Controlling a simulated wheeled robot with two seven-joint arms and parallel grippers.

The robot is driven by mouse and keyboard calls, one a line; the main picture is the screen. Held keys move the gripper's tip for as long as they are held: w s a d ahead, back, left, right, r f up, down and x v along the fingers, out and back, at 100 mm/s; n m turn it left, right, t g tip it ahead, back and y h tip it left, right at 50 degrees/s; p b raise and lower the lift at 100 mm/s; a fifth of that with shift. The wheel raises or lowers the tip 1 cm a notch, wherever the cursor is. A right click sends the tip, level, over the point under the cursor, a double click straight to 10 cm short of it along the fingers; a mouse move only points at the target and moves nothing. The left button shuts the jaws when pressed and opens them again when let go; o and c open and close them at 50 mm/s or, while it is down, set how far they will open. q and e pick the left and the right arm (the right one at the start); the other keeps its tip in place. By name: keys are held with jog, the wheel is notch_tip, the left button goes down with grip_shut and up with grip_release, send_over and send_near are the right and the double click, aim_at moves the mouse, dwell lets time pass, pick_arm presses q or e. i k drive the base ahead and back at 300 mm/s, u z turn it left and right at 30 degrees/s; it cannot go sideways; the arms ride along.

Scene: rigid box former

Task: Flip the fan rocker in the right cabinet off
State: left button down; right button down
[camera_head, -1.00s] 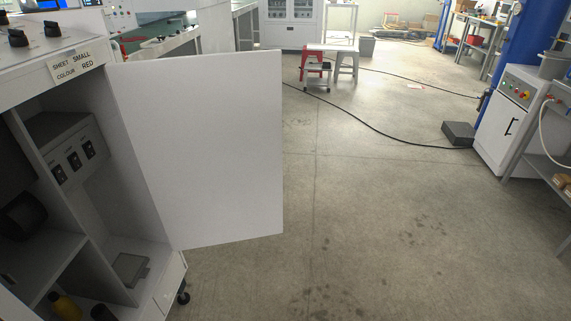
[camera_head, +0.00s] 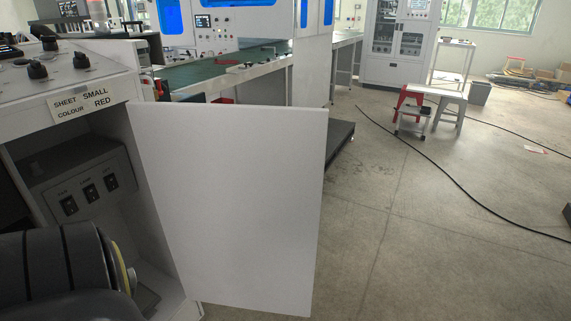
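The open cabinet (camera_head: 62,128) stands at the left, under a top with dark knobs. Inside is a grey switch box (camera_head: 88,170) with three dark rockers in a row: a left rocker (camera_head: 68,205), a middle rocker (camera_head: 90,193) and a right rocker (camera_head: 110,182). Small labels above them are too blurred to read, so I cannot tell which is the fan rocker or how each is set. A large dark rounded part, apparently my arm, fills the lower left and hides the cabinet's lower inside. Neither gripper is in view.
The white cabinet door (camera_head: 235,205) stands open to the right of the switch box. A label (camera_head: 84,104) reads sheet small, colour red. Open floor (camera_head: 420,260) lies right of the door. A grey stool (camera_head: 447,108) and a black cable are farther off.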

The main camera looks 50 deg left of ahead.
aim_at(70, 208)
jog(key=i, duration=3.5)
jog(key=u, duration=4.75)
jog(key=i, duration=0.95)
jog(key=z, duration=0.1)
